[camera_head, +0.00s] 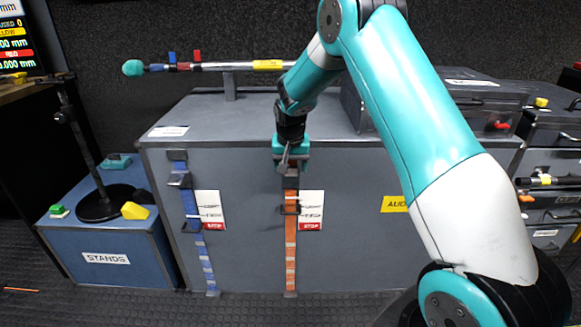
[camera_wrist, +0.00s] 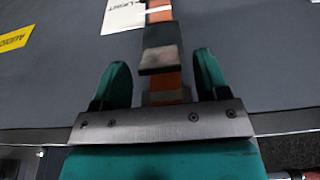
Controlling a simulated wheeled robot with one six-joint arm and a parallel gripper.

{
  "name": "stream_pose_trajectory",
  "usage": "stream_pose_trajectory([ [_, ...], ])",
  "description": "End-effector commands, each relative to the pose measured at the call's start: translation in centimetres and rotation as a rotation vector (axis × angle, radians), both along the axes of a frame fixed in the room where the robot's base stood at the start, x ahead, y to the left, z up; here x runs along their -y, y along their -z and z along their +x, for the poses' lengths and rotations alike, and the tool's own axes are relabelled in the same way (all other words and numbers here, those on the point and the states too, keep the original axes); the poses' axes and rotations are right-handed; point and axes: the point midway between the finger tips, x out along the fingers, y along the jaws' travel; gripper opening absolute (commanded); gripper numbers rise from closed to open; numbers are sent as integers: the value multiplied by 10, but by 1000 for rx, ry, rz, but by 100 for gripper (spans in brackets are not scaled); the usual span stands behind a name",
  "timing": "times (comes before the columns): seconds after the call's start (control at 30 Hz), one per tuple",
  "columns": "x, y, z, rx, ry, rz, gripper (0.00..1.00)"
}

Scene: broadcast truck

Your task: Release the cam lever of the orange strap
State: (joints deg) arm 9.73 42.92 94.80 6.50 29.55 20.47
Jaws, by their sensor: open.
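The orange strap (camera_head: 290,250) runs down the front of the large grey case, with a dark buckle (camera_head: 290,208) partway down. My gripper (camera_head: 291,166) is at the top of this strap, by the case's upper front edge, and hides the strap's top part in the head view. In the wrist view, my gripper (camera_wrist: 162,62) is open, with one teal finger on each side of the strap (camera_wrist: 160,12). A dark grey lever-like block (camera_wrist: 161,50) on the strap lies between the fingertips, with gaps on both sides. I cannot tell its exact lever angle.
A blue strap (camera_head: 205,262) with similar metal parts runs down the grey case (camera_head: 350,250) to the left. White cards (camera_head: 311,205) hang beside the straps. A pole (camera_head: 215,67) lies above the case. A blue stands box (camera_head: 140,250) is at left.

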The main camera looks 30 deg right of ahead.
Motion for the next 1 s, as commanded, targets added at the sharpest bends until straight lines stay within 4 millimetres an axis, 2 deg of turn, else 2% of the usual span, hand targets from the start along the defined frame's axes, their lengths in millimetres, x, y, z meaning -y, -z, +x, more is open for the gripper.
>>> stream_pose_trajectory([
  [0.3,-11,-80,-14,7,-1,-1,68],
  [0.53,-17,-130,-25,5,0,-1,68],
  [0.7,-20,-150,-30,3,1,-1,68],
  [1.0,-21,-157,-32,2,0,0,68],
])
